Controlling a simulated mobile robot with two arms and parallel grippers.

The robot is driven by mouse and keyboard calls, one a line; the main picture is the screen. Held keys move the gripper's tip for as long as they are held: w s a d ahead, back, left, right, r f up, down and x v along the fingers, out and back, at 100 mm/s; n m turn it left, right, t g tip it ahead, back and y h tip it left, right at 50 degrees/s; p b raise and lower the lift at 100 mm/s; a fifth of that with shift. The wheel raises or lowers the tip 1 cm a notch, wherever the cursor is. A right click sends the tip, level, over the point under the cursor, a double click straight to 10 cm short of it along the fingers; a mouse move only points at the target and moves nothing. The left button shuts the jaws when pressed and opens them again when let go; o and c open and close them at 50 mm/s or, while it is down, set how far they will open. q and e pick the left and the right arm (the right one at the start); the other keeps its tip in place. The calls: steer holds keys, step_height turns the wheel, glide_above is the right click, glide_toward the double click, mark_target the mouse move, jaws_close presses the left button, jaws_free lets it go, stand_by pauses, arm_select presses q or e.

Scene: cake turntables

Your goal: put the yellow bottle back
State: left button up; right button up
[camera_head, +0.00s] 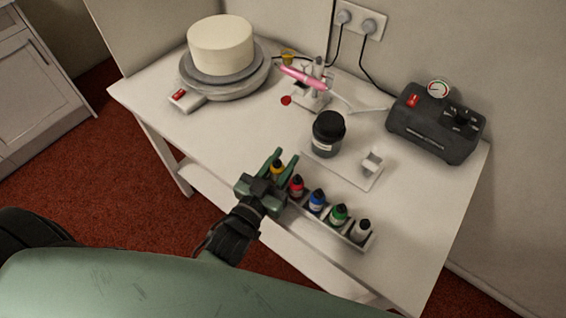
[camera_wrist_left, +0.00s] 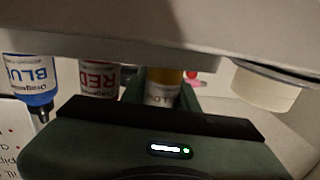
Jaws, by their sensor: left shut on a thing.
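The yellow bottle (camera_head: 277,168) is between the fingers of my left gripper (camera_head: 279,160), at the left end of the bottle rack (camera_head: 358,241). The gripper is shut on it. In the left wrist view the yellow bottle (camera_wrist_left: 163,88) shows upside down beside the red bottle (camera_wrist_left: 97,80) and the blue bottle (camera_wrist_left: 35,82). In the head view the red bottle (camera_head: 296,186) is right beside the gripper. I cannot tell whether the yellow bottle's base touches the rack. My right gripper is not in view.
The blue (camera_head: 317,201), green (camera_head: 338,215) and white (camera_head: 362,231) bottles stand in the rack. Behind are a dark jar (camera_head: 328,134), a pink airbrush (camera_head: 302,77) on a stand, a black compressor (camera_head: 436,122) and a cake (camera_head: 220,45) on a turntable (camera_head: 236,87).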

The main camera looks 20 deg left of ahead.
arm_select(q)
steer(key=shift+f, duration=0.45)
steer(key=shift+f, duration=0.1)
steer(key=o, duration=0.6)
steer(key=shift+r, duration=0.2)
steer(key=s+a+b, duration=0.1)
steer(key=s+a, duration=0.1)
steer(key=s, duration=0.9)
steer(key=shift+s, duration=0.4)
steer(key=shift+a+f, duration=0.1)
